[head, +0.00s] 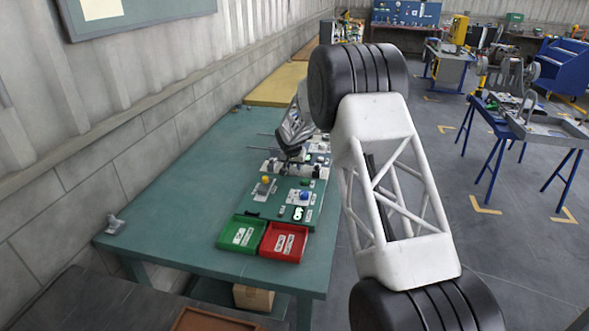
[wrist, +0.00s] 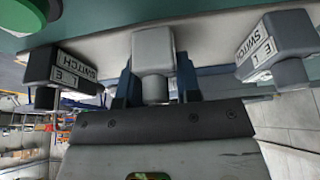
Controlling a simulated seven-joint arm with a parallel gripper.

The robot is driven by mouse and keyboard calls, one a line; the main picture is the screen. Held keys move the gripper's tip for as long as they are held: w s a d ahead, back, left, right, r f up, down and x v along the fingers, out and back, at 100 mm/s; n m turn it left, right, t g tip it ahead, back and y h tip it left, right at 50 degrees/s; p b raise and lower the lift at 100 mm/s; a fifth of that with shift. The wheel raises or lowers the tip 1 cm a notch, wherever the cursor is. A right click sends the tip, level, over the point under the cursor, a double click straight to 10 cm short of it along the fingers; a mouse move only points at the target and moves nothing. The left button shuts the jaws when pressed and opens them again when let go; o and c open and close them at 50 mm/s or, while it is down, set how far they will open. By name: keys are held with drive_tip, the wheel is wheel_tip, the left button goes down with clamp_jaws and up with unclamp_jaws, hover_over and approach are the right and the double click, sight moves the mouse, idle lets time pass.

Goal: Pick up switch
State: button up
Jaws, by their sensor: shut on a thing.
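A grey switch-like block (wrist: 153,48) is in the middle of the wrist view, with its narrower end between the two dark blue fingers of my gripper (wrist: 153,88). My gripper is shut on it. A black switch (wrist: 66,72) labelled "SWITCH" is to the left, and a grey switch (wrist: 275,48) with the same label is to the right; both are apart from the fingers. In the head view my gripper (head: 293,156) is low over the far part of the parts board, and the held block is too small to make out there.
A green tray (head: 231,248) and a red tray (head: 271,253) stand at the near end of the parts board. A yellow-topped part (head: 265,182) and a blue-topped part (head: 304,196) stand on the board. The teal table (head: 190,200) is clear to the left.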

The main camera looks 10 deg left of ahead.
drive_tip(key=shift+r, duration=0.15)
drive_tip(key=shift+r, duration=1.55)
drive_tip(key=s+d, duration=0.2)
drive_tip(key=s, duration=0.3)
drive_tip(key=s+d+r, duration=0.1)
drive_tip(key=s+d, duration=0.1)
drive_tip(key=s, duration=0.3)
drive_tip(key=s+d, duration=0.2)
drive_tip(key=s, duration=0.2)
drive_tip(key=shift+s+d+r, duration=0.1)
drive_tip(key=shift+s+r, duration=0.2)
drive_tip(key=shift+s, duration=0.1)
drive_tip(key=s+a+r, duration=0.3)
drive_tip(key=s+a, duration=0.8)
drive_tip(key=a, duration=0.3)
drive_tip(key=shift+s+a+r, duration=0.15)
drive_tip(key=shift+s+r, duration=0.1)
drive_tip(key=shift+s, duration=0.15)
drive_tip(key=shift+f, duration=0.3)
drive_tip(key=shift+f, duration=3.65)
